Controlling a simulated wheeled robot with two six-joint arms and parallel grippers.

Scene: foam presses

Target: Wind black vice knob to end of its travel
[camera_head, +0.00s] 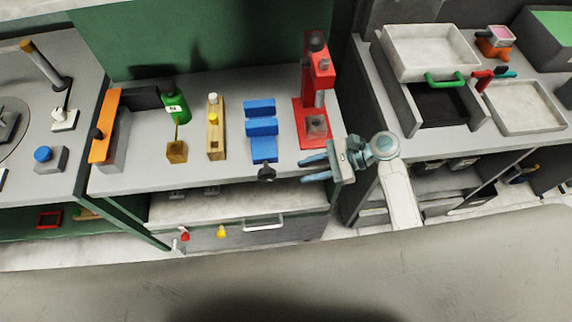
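The blue vice (262,127) stands on the grey bench top near its front edge. Its black knob (266,173) sits at the vice's front end, just over the bench edge. My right gripper (304,169) is to the right of the knob, with its fingers pointing left toward it. The two fingers are apart, with nothing seen between them, and a gap separates them from the knob. My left gripper is not in view.
A red press (315,90) stands right behind my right gripper. A wooden block (215,130), a green bottle (176,106) and an orange-topped device (104,127) stand left of the vice. Below is a drawer with a white handle (262,224). A right-hand bench holds trays (428,50).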

